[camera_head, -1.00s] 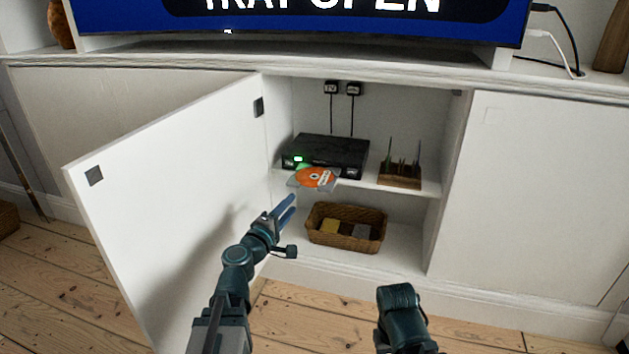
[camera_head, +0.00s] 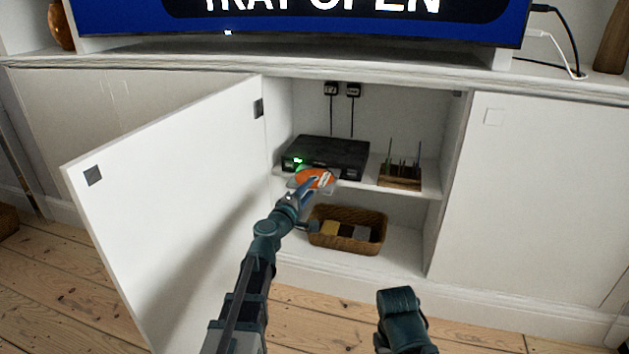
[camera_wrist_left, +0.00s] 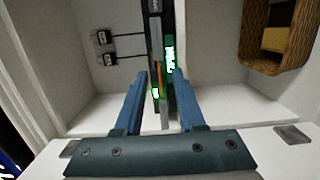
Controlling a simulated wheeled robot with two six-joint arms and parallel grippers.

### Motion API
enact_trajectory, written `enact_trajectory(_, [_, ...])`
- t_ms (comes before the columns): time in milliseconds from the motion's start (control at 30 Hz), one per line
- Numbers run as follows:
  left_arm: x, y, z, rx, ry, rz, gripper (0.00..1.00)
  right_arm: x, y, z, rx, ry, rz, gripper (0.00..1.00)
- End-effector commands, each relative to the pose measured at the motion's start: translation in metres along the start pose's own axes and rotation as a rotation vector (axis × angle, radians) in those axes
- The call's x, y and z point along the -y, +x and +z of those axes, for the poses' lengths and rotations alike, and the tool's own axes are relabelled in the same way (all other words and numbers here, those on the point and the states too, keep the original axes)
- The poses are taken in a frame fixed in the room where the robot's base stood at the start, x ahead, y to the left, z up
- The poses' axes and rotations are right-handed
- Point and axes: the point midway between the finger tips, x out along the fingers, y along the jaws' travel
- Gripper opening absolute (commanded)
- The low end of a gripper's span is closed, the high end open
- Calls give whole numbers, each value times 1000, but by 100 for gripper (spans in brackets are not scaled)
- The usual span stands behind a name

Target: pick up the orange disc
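The orange disc (camera_head: 311,175) lies on the extended tray (camera_head: 328,190) of a black disc player (camera_head: 335,152) on the cabinet's upper shelf. My left gripper (camera_head: 311,184) is at the tray's front, its blue fingers overlapping the disc's near edge in the head view. In the left wrist view the left gripper (camera_wrist_left: 160,97) is open. The tray and a thin orange edge of the disc (camera_wrist_left: 161,75) show edge-on between the fingers, with gaps on both sides. I cannot tell how far the fingers reach over the disc. Part of my right arm shows at the bottom; its gripper is hidden.
The open cabinet door (camera_head: 170,200) stands left of my left arm. A wicker basket (camera_head: 347,244) with small items sits on the lower shelf below the tray. A wooden rack (camera_head: 400,182) stands right of the player. The TV (camera_head: 350,25) above reads "TRAY OPEN".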

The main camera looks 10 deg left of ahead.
Motion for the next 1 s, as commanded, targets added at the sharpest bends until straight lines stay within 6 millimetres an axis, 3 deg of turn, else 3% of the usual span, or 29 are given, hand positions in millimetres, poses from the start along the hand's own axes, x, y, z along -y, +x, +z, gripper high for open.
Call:
enact_trajectory(33, [1, 12, 0, 2, 0, 0, 39, 0, 1, 0, 0, 0, 0, 50])
enact_trajectory(133, [0, 23, 0, 2, 0, 0, 39, 0, 0, 0, 0, 0, 0, 50])
enact_trajectory(367, [0, 24, 0, 1, 0, 0, 39, 0, 0, 0, 0, 0, 0, 50])
enact_trajectory(600, [0, 24, 0, 1, 0, 0, 0, 0, 0, 0, 0, 0, 0, 50])
enact_trajectory(1000, [0, 24, 0, 1, 0, 0, 0, 0, 0, 0, 0, 0, 0, 50])
